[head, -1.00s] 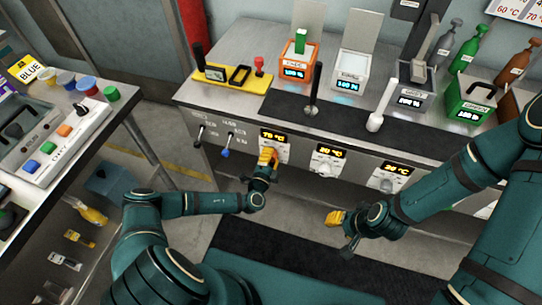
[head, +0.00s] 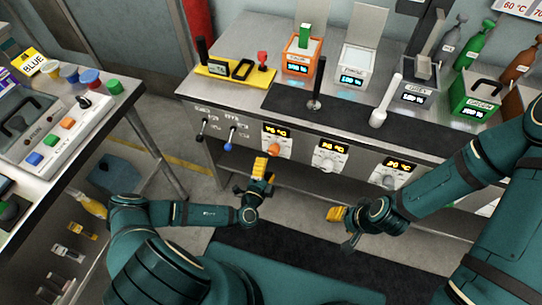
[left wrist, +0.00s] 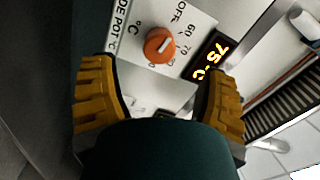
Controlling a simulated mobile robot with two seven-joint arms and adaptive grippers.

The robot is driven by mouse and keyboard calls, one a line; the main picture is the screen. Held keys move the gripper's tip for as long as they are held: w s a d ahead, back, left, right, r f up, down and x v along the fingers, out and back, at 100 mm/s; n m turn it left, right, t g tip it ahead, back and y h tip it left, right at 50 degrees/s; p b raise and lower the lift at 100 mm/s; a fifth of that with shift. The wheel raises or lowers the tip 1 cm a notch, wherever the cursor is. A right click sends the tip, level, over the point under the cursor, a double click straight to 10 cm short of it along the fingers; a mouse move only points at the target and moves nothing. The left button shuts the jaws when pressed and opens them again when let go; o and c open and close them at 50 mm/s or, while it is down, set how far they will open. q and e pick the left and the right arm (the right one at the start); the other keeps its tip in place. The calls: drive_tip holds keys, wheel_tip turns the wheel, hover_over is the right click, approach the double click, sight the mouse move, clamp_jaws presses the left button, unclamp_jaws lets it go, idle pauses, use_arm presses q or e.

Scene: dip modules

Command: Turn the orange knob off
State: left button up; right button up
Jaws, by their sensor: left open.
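The orange knob (head: 274,148) is on the front panel of the metal counter, under the leftmost lit display (head: 276,130). In the left wrist view the knob (left wrist: 159,45) sits on a white dial plate (left wrist: 178,20) marked OFF, 60 and 70. The display beside it (left wrist: 211,59) reads about 75 °C. Which mark the knob points to is too small to tell. My left gripper (head: 262,170) is open and empty, just in front of and below the knob, not touching it. Its two yellow fingers (left wrist: 160,80) are spread wide. My right gripper (head: 337,214) hangs away from the panel; its opening is unclear.
A side table (head: 52,165) with buttons stands at left. The floor between is clear.

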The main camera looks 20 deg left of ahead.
use_arm(q)
drive_tip(key=shift+s, duration=2.15)
